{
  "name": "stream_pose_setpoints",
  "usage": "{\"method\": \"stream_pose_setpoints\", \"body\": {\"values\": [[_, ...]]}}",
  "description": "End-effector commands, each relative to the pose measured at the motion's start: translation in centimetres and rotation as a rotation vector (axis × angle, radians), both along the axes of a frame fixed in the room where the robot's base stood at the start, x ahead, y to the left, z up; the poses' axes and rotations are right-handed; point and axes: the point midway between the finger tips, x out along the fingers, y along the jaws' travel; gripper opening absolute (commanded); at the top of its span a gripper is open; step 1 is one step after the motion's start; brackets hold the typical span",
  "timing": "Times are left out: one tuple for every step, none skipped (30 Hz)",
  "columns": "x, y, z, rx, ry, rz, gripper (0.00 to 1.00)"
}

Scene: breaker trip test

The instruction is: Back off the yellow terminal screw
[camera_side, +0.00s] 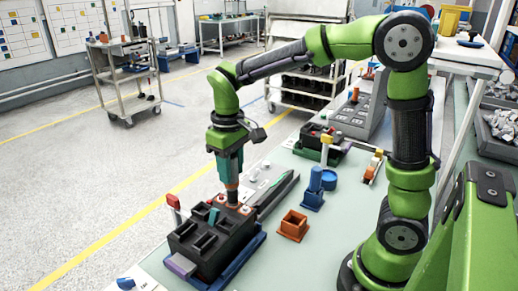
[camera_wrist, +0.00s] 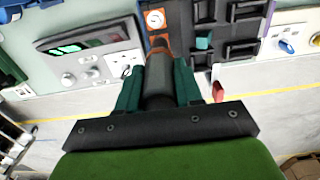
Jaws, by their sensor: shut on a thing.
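My gripper (camera_side: 232,182) points straight down over the end of a black breaker block (camera_side: 182,236) set in a blue tray (camera_side: 238,263). Its teal fingers are shut on a dark grey driver-like tool, which shows between them in the wrist view (camera_wrist: 158,88). The tool's orange-brown lower end (camera_side: 232,197) reaches down at the block's far end; whether it touches a screw is hidden. I cannot make out a clearly yellow screw.
An empty orange square holder (camera_side: 293,225) and a blue holder with a blue cylinder (camera_side: 314,188) stand to the right. A grey meter with a green display (camera_wrist: 90,40) lies beside the block. A red-tipped post (camera_side: 173,202) rises at the block's left. A second black unit (camera_side: 316,138) stands behind.

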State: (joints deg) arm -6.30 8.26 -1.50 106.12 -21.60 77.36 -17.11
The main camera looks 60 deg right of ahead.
Motion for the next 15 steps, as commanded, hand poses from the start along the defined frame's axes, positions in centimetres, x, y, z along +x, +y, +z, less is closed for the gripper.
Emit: {"method": "stream_pose_setpoints", "body": {"values": [[0.0,0.0,-0.1,0.000,0.003,0.001,0.05],[0.0,0.0,-0.1,0.000,0.003,0.001,0.05],[-0.1,0.0,-0.1,0.000,0.003,0.001,0.05],[-0.1,0.0,-0.1,0.000,0.004,0.001,0.05],[-0.1,0.0,-0.1,0.000,0.004,0.001,0.05],[-0.1,0.0,0.0,0.000,0.004,0.000,0.05],[-0.1,0.0,0.0,0.000,0.004,0.000,0.05],[-0.1,0.0,0.1,0.000,0.004,0.000,0.05],[-0.1,0.0,0.2,0.000,0.004,0.000,0.05],[-0.1,0.0,0.4,0.000,0.004,0.000,0.05],[0.0,0.0,0.6,0.000,0.003,0.000,0.05],[0.0,0.0,0.8,0.000,0.002,0.000,0.05],[0.0,0.0,1.0,0.001,0.002,0.000,0.05],[0.0,0.0,1.2,0.001,0.001,0.000,0.05],[0.0,0.0,1.5,0.000,0.000,0.000,0.05]]}}
